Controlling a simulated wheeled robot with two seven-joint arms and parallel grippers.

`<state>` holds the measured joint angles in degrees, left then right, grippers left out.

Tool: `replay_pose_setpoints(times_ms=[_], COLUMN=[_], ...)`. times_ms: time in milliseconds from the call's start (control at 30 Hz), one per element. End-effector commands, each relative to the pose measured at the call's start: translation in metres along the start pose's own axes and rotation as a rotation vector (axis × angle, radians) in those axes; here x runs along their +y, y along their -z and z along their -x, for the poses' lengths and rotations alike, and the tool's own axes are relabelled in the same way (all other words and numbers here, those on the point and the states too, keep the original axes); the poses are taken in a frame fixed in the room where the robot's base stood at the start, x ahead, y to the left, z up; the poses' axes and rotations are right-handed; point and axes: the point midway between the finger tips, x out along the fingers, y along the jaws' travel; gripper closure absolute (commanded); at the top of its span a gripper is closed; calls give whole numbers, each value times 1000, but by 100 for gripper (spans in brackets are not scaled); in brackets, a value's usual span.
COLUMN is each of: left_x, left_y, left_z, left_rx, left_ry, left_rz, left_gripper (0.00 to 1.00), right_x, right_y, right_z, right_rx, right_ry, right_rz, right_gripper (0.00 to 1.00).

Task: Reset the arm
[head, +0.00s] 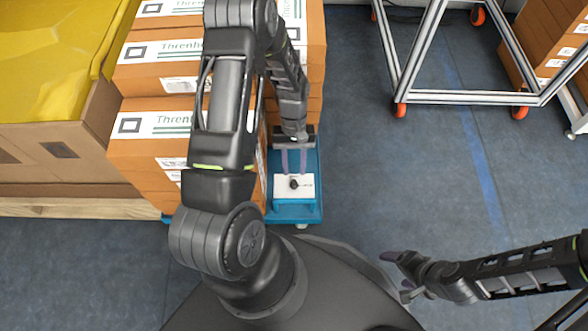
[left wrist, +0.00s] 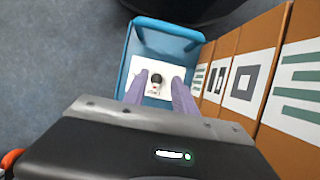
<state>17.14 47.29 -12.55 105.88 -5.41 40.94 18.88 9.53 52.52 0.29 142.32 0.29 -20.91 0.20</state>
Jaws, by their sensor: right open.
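My left gripper (head: 294,168) points down over a blue cart (head: 312,212), with its two fingers apart and nothing between them. In the left wrist view, the gripper (left wrist: 157,90) shows its fingers spread on either side of a white plate (left wrist: 142,67) in the blue cart (left wrist: 134,43). A small dark object (head: 294,184) sits on the plate; it also shows in the left wrist view (left wrist: 156,80). The fingertips appear above the plate; contact cannot be told. My right gripper (head: 397,272) is open and empty at the lower right, above the floor.
Orange cartons (head: 140,122) are stacked beside the cart on the left; some are hidden behind my left arm. A large box with yellow covering (head: 50,60) stands at far left. A metal frame on wheels (head: 460,98) stands at upper right. The middle-right floor is clear.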

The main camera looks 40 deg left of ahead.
Motion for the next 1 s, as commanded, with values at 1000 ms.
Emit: replay_pose_setpoints(times_ms=[1000], left_x=[6], left_y=[6], left_z=[23], left_rx=[72], left_ry=[-26], left_rz=[-39], left_gripper=[67], right_x=[-4], right_y=[-2], right_z=[9], right_rx=[-6], right_ry=[2], right_rz=[2], right_gripper=[24])
